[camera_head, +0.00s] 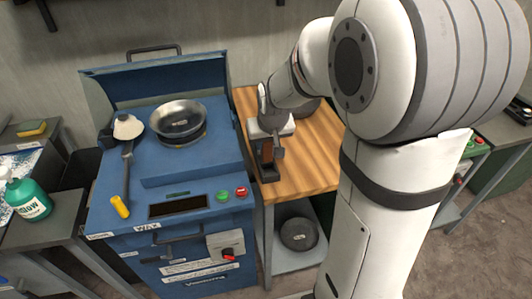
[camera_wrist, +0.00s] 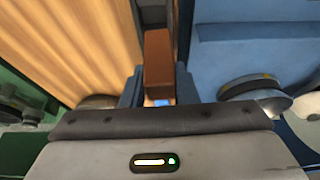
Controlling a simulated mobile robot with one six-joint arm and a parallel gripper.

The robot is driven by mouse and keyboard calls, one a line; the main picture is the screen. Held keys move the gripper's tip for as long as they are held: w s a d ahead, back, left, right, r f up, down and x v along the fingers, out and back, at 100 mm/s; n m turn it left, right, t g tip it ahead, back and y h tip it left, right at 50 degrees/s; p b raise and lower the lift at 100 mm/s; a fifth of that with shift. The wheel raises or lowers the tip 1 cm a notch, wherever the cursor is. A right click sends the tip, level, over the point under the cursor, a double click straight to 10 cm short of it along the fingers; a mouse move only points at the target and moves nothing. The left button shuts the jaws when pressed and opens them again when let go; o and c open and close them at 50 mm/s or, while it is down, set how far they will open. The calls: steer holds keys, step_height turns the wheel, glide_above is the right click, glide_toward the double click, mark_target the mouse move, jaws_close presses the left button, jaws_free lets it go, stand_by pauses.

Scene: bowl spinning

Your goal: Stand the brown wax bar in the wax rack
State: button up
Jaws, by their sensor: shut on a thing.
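The brown wax bar (camera_head: 267,153) is between the fingers of my gripper (camera_head: 267,146), over the left edge of the wooden table. In the wrist view my gripper (camera_wrist: 158,90) has a blue-grey finger on each side of the brown bar (camera_wrist: 158,55), and it is shut on it. A dark holder, seemingly the wax rack (camera_head: 269,173), stands at the table's left front edge directly below the bar. A grey-brown part of it shows beyond the bar in the wrist view (camera_wrist: 154,14). I cannot tell whether the bar's lower end is inside the rack.
The blue machine (camera_head: 165,205) stands left of the wooden table (camera_head: 315,165), with a metal bowl (camera_head: 178,121) and a yellow-handled tool (camera_head: 126,180) on top. A dark bowl (camera_head: 298,234) lies on the shelf below. Another dark bowl (camera_head: 308,107) is partly hidden behind my arm.

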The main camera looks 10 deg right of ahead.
mark_target(269, 157)
steer(key=shift+w+d+f, duration=0.1)
steer(key=shift+d+f, duration=0.1)
steer(key=shift+f, duration=2.7)
steer(key=shift+f, duration=0.2)
steer(key=o, duration=1)
steer(key=shift+r, duration=0.1)
steer(key=shift+o, duration=0.2)
